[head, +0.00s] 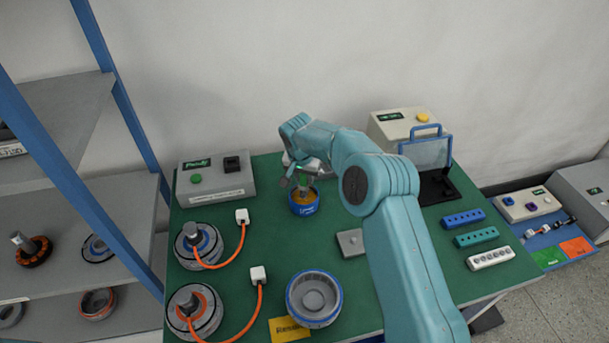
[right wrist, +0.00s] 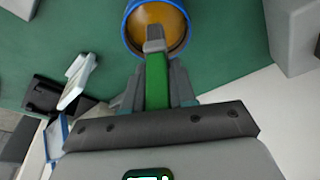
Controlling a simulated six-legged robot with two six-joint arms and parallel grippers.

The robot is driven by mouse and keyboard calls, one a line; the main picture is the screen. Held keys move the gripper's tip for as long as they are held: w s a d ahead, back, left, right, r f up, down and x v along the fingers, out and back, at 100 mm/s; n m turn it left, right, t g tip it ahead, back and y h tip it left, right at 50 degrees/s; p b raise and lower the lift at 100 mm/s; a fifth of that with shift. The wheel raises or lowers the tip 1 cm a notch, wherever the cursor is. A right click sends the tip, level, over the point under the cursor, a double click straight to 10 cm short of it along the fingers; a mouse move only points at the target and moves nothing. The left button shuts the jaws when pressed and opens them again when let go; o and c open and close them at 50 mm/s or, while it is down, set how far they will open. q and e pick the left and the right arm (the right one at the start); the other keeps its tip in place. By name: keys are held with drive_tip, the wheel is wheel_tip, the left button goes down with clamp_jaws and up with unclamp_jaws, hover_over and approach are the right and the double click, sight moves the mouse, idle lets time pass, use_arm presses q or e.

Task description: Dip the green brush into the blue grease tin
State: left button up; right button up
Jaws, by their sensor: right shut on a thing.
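The blue grease tin (head: 304,208) stands on the green bench top, with orange-yellow grease inside. It also shows at the top of the right wrist view (right wrist: 129,32). My right gripper (head: 302,176) is directly above the tin and shut on the green brush (right wrist: 157,82). The brush's grey end points at the grease and overlaps the tin's opening in the right wrist view. The gripper partly hides the brush in the head view. I cannot tell whether its tip touches the grease. My left gripper is not in view.
A grey control box (head: 215,180) stands left of the tin. Motors with orange cables (head: 198,246) lie at the left, and a round hub housing (head: 314,298) is in front. A grey block (head: 350,242) and socket strips (head: 462,218) lie to the right. A shelf rack borders the bench's left side.

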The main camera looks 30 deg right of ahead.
sight(304, 186)
drive_tip(key=shift+f+b, duration=1.75)
drive_tip(key=shift+f, duration=0.5)
drive_tip(key=shift+r, duration=0.1)
drive_tip(key=shift+r+p, duration=2.25)
drive_tip(key=shift+r, duration=1.95)
drive_tip(key=shift+w, duration=0.1)
